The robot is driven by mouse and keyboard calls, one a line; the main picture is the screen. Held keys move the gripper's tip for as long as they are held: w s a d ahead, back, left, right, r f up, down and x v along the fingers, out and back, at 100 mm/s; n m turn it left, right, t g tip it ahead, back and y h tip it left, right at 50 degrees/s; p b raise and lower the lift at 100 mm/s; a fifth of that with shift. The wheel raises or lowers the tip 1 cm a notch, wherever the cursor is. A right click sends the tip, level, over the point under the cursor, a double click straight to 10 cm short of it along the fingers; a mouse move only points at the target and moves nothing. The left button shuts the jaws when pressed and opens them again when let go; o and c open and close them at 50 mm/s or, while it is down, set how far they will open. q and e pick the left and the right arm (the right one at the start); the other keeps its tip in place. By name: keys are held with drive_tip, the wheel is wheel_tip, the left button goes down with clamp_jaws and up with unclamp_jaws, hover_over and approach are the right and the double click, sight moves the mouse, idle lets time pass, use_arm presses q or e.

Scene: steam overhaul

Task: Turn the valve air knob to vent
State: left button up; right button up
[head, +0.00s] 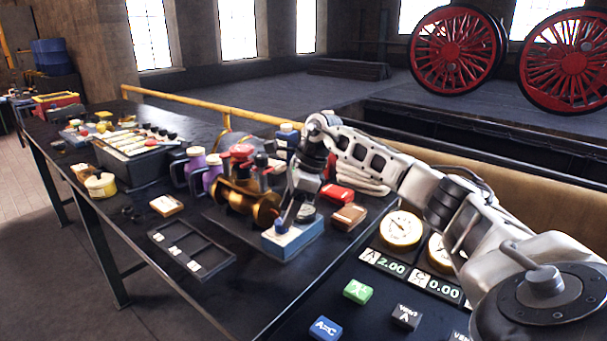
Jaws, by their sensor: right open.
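My right gripper (287,217) reaches in from the right and points down over a blue box (293,243) with a pale label on its front. It is open. Its fingers are at the top of the box, and a small knob-like part there is mostly hidden by them. I cannot tell whether the fingers touch it or which way it is turned. A brass valve body (240,196) with a red top stands just left of the gripper. My left gripper is not in view.
A panel at the front right has a gauge (401,229), "2.00" and "0.00" displays, a green button (357,291), a blue "A=C" button (325,328) and a dark vent button (405,317). A black compartment tray (192,250), purple bottles and a tool box crowd the left.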

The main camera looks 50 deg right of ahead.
drive_tip(key=v, duration=1.3)
